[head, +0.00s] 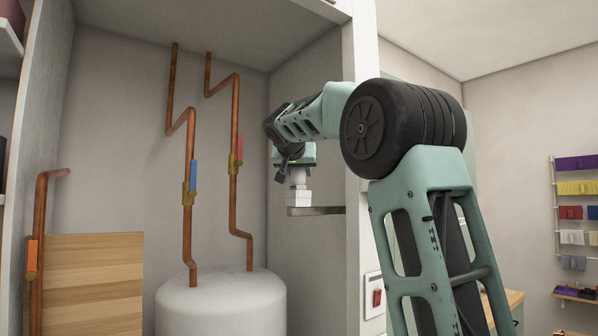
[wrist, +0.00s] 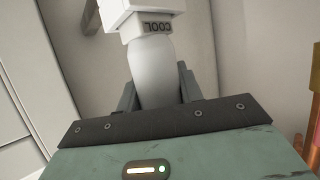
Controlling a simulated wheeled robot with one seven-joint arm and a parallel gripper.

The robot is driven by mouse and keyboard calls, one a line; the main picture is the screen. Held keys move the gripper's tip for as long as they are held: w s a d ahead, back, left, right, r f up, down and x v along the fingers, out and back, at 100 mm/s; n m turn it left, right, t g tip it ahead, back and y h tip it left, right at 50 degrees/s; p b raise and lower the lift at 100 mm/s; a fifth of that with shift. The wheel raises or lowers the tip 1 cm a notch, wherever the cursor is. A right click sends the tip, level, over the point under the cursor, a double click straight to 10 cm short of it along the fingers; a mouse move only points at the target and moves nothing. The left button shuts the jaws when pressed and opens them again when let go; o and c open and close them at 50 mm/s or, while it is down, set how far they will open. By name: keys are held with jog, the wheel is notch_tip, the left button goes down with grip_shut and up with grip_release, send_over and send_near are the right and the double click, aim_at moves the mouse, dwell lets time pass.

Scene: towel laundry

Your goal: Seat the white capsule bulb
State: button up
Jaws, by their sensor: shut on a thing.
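The white capsule bulb (wrist: 152,72) stands between the two fingers of my gripper (wrist: 157,88) in the wrist view. The gripper is shut on its rounded body. A white collar marked COOL (wrist: 158,27) shows at the bulb's far end. A white block (wrist: 122,10) sits at that end, cut by the top edge; I cannot tell whether the bulb is seated in it or only lined up with it. In the head view my gripper (head: 296,172) points down inside the cupboard, with stacked white pieces (head: 298,197) below it, just above a grey bracket (head: 318,211).
A white tank (head: 220,305) with copper pipes (head: 234,195) stands left of my gripper. The pipes have blue (head: 193,175) and red (head: 240,148) valve handles. The cupboard's front upright (head: 360,200) is close to my arm. A wooden board (head: 95,285) leans at left.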

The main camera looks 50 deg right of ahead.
jog(key=o, duration=1.1)
jog(key=shift+c, duration=0.2)
jog(key=b+v, duration=0.5)
jog(key=v, duration=1.2)
jog(key=shift+a+b, duration=0.25)
jog(key=shift+b, duration=0.1)
jog(key=shift+r, duration=0.1)
